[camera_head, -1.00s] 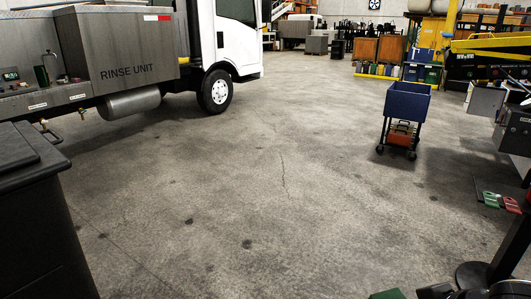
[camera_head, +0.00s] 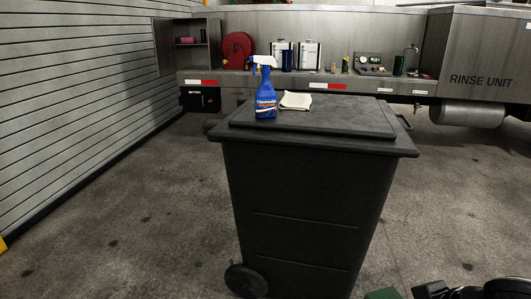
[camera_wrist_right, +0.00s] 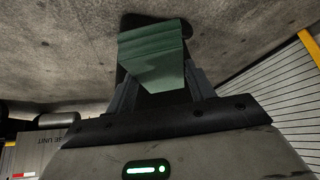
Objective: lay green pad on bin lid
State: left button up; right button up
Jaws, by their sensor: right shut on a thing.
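The dark grey wheeled bin stands upright ahead of me, with its flat lid (camera_head: 335,114) shut. A blue spray bottle (camera_head: 266,95) and a folded pale cloth (camera_head: 295,100) are on the lid's left part; the right part is bare. My right gripper (camera_wrist_right: 152,75) is shut on the green pad (camera_wrist_right: 153,48) in the right wrist view. The pad also shows in the head view (camera_head: 383,294) at the bottom edge, low and in front of the bin, apart from it. Part of my right gripper (camera_head: 432,289) shows beside it. My left gripper is out of view.
Behind the bin stands the steel rinse unit (camera_head: 480,60) with a shelf of bottles, cans and a red hose reel (camera_head: 237,50). A slatted wall (camera_head: 70,90) runs along the left. The floor around the bin is clear.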

aim_at(337, 121)
jog(key=u, duration=0.3)
jog(key=i, duration=1)
